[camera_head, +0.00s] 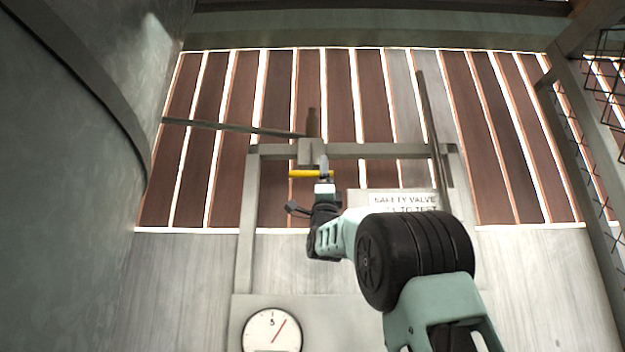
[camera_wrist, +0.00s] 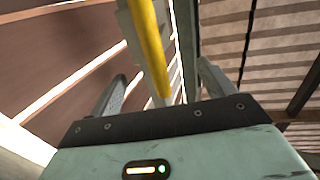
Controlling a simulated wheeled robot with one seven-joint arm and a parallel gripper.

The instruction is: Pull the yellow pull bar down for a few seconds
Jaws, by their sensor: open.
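The yellow pull bar (camera_head: 304,173) is a short horizontal rod below a grey bracket on the frame in the head view. My gripper (camera_head: 323,172) is at the bar's right part, and a grey finger crosses in front of it there. In the wrist view, the yellow pull bar (camera_wrist: 149,45) runs from the top edge down between the two spread fingers of my gripper (camera_wrist: 162,90). The fingers are open, with space on either side of the bar. I cannot tell whether either finger touches it.
A white sign (camera_head: 405,200) reading "SAFETY VALVE ... TO TEST" is partly hidden behind my arm. Grey frame posts (camera_head: 246,220) stand around the bar. A large curved tank wall (camera_head: 70,200) fills the left.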

